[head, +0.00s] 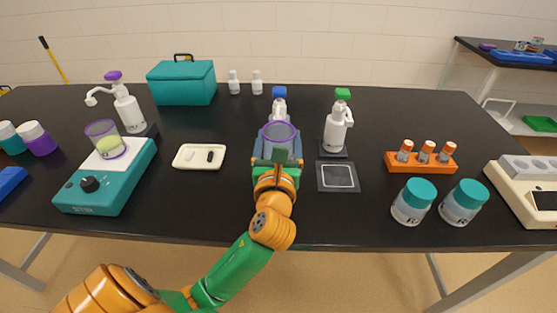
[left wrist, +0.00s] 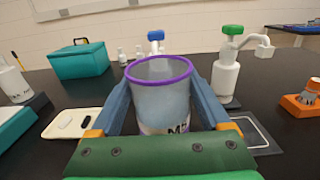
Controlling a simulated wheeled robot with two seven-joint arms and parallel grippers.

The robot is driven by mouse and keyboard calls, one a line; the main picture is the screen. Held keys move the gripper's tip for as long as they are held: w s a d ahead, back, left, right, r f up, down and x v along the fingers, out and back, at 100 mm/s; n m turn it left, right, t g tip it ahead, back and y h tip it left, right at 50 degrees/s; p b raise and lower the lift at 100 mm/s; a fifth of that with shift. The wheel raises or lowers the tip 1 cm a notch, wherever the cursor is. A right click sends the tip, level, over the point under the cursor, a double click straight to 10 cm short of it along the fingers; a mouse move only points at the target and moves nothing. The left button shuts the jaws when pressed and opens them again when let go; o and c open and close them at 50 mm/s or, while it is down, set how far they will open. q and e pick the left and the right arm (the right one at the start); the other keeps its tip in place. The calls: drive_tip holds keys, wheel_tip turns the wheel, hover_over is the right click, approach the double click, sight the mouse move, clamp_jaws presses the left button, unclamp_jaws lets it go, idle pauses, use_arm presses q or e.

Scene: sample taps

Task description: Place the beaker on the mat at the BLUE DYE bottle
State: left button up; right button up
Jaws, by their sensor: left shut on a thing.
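My left gripper (head: 277,158) is shut on a clear beaker (head: 279,136) with a purple rim. The beaker is upright between the two fingers, in front of the blue-topped bottle (head: 279,104). In the left wrist view the beaker (left wrist: 160,95) fills the middle, and the blue top (left wrist: 156,35) shows behind it. The mat at the blue-topped bottle is hidden by the gripper and beaker; I cannot tell whether the beaker touches it. A green-topped bottle (head: 338,128) stands to the right, with an empty dark mat (head: 338,187) in front. My right gripper is not in view.
A teal stirrer (head: 82,203) with another purple-rimmed beaker (head: 105,141) stands left, before a purple-topped bottle (head: 127,110). A white tray (head: 181,164) lies between it and my gripper. An orange rack (head: 420,167) and two teal-lidded jars (head: 413,203) are at right.

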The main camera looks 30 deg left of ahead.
use_arm(q)
drive_tip(key=w+a+f, duration=0.1)
drive_tip(key=f, duration=0.1)
drive_tip(key=w+a+f+b, duration=0.1)
drive_tip(key=w+f+b, duration=0.1)
drive_tip(key=f, duration=0.1)
drive_tip(key=shift+w+a+f, duration=0.2)
drive_tip(key=shift+a+f, duration=0.15)
drive_tip(key=shift+a, duration=0.05)
wheel_tip(320, 180, down, 3)
drive_tip(key=shift+w+f+b, duration=0.1)
drive_tip(key=shift+f+b, duration=0.1)
drive_tip(key=shift+b, duration=0.45)
drive_tip(key=shift+r, duration=0.15)
drive_tip(key=o, duration=1.5)
